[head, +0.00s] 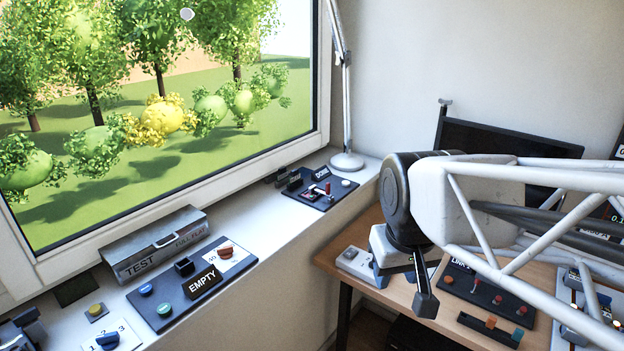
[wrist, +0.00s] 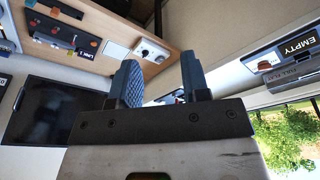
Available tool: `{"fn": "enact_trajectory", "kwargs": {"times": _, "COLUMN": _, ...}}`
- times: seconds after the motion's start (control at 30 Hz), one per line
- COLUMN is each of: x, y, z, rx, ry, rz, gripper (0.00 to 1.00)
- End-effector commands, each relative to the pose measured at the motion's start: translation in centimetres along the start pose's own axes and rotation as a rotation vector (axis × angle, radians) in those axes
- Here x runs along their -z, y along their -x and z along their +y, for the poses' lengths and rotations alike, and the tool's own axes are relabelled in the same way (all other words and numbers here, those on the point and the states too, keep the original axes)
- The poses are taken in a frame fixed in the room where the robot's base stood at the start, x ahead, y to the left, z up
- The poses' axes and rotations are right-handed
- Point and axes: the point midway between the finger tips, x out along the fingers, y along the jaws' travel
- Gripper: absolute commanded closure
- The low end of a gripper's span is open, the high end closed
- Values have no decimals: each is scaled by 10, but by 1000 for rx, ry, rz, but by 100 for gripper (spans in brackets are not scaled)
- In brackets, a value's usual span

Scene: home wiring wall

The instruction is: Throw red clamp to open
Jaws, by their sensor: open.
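A small dark panel (head: 318,198) lies on the windowsill near the lamp foot, beside a black DONE sign (head: 322,174). A small red part (head: 327,189), which looks like the red clamp, stands on this panel; its exact position is too small to tell. My gripper (head: 405,280) hangs to the right of the sill, over the near-left part of the desk, apart from the panel. In the wrist view its two fingers (wrist: 160,85) are spread, with nothing held between them. The red clamp cannot be made out in the wrist view.
On the sill, left of the panel, are an EMPTY sign (head: 202,282), a grey TEST box (head: 155,243) and several knobs. A lamp (head: 347,162) stands at the sill's far end. The desk (head: 372,225) holds a lever panel (head: 470,288) and a monitor (head: 500,140).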

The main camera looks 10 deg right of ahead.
Motion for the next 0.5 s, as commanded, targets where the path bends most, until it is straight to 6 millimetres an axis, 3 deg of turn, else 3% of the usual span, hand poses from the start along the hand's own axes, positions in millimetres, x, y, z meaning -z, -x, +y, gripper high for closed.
{"fn": "enact_trajectory", "kwargs": {"times": 0.5, "x": 130, "y": 5, "z": 4, "rx": 10, "ry": 173, "rz": -52, "gripper": 57}}
